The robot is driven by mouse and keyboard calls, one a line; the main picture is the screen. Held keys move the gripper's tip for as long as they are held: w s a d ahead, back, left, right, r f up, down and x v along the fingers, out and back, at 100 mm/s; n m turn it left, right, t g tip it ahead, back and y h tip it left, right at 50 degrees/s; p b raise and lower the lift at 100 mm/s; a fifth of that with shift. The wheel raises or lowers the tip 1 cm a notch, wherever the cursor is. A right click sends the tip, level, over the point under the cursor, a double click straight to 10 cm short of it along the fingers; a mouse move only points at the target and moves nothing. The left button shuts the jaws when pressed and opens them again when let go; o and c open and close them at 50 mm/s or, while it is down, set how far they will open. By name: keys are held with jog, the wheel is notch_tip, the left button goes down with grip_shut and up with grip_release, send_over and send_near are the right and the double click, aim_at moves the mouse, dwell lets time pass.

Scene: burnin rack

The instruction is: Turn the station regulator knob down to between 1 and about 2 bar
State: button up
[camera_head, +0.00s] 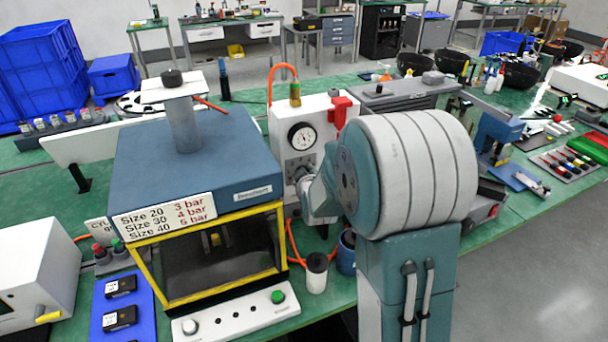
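The regulator station is a white upright panel (275,125) behind the blue press. A round gauge (303,136) with a white face sits on its front. The needle is too small to read. Below the gauge there is a dark round part (299,172), which may be the regulator knob; I cannot tell for sure. My gripper (306,190) is at the lower front of the panel, close to that part. My own arm hides most of it, so I cannot see the fingers, whether they touch the knob, or whether they are open.
A blue press (235,160) with a yellow-framed opening stands left, its sign (165,217) listing sizes with 3, 4 and 6 bar. A red handle (339,108) and orange hose (270,85) are on the station top.

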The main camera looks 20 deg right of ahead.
jog(key=shift+a+n+t+h, duration=0.15)
jog(key=shift+n+h, duration=0.2)
jog(key=shift+n, duration=0.4)
jog(key=shift+a+n+t+h, duration=0.15)
jog(key=shift+n+h, duration=0.2)
jog(key=shift+n, duration=0.4)
jog(key=shift+d, duration=0.1)
jog(key=o, duration=1.1)
jog(key=shift+f, duration=0.1)
jog(key=shift+o, duration=0.2)
jog(key=v, duration=1.2)
